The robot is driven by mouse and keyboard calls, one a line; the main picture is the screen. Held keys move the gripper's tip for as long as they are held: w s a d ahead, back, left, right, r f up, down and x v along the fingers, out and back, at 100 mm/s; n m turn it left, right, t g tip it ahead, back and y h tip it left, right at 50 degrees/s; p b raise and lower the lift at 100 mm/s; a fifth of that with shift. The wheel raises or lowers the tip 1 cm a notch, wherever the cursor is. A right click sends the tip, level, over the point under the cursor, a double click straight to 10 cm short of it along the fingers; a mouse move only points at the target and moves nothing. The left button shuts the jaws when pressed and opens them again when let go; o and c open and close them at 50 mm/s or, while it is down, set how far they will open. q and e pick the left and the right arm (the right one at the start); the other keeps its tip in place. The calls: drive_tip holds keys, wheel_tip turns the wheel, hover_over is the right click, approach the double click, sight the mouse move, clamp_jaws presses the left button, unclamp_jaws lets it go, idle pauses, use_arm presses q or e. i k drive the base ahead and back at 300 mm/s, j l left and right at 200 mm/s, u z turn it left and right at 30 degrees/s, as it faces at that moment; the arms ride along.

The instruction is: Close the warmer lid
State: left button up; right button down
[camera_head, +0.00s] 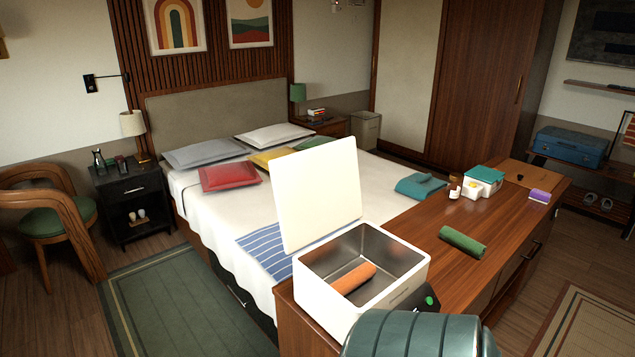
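The white warmer (325,303) stands on the near left end of the wooden counter. Its white lid (317,193) is open and stands nearly upright, leaning slightly back, along the far left edge of the box. The metal-lined inside is open to view. An orange roll (352,278) lies on its floor. A small green button or light (429,301) shows at the warmer's right front side. Neither of my grippers is in view, and nothing is seen touching the lid.
A green roll (463,242) lies on the wooden counter (490,275) right of the warmer. A large dark-teal ribbed object (415,338) at the bottom edge hides part of the warmer's front. Small bottles and a teal-and-white box (483,181) stand farther back. The bed (215,205) lies behind.

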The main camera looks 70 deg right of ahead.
sight(316, 189)
drive_tip(key=i+z, duration=0.35)
drive_tip(key=i, duration=0.25)
drive_tip(key=i+j+z, duration=0.1)
drive_tip(key=i+z, duration=0.25)
drive_tip(key=i, duration=0.2)
drive_tip(key=i+z, duration=0.35)
drive_tip(key=i+j+z, duration=0.1)
drive_tip(key=i+z, duration=0.2)
drive_tip(key=i+j+z, duration=0.2)
drive_tip(key=z, duration=0.15)
drive_tip(key=i+z, duration=0.2)
drive_tip(key=z, duration=0.2)
drive_tip(key=i+j+z, duration=0.1)
drive_tip(key=z, duration=0.3)
drive_tip(key=i+j+z, duration=0.2)
drive_tip(key=z, duration=0.2)
drive_tip(key=i+j+z, duration=0.15)
drive_tip(key=z, duration=0.25)
drive_tip(key=i+j+z, duration=0.15)
drive_tip(key=z, duration=0.25)
drive_tip(key=i+j+z, duration=0.2)
drive_tip(key=z, duration=0.2)
drive_tip(key=i+j+z, duration=0.15)
drive_tip(key=j+z, duration=0.2)
drive_tip(key=i+j+z, duration=0.1)
drive_tip(key=j+z, duration=0.3)
drive_tip(key=l, duration=0.1)
